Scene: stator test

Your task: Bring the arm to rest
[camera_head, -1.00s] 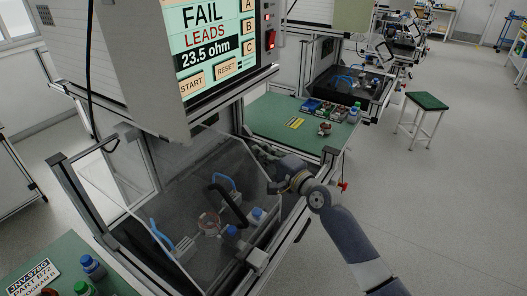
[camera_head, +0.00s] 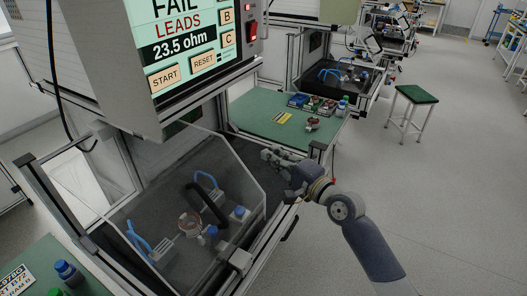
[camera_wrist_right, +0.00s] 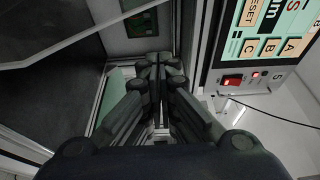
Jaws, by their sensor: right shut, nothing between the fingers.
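My right arm (camera_head: 372,248) reaches in from the lower right in the head view. Its gripper (camera_head: 268,155) is beside the right edge of the clear cover, near the front of the green bench. The gripper is shut and empty. In the right wrist view its fingers (camera_wrist_right: 158,64) meet at the tips, with nothing between them. My left gripper is not in view.
The clear cover (camera_head: 245,170) stands over a fixture with a copper-coloured ring (camera_head: 190,222) and blue-handled clamps. The tester screen (camera_head: 190,45) reads "LEADS 23.5 ohm". A green bench (camera_head: 255,115) is behind. Open floor (camera_head: 440,200) lies to the right.

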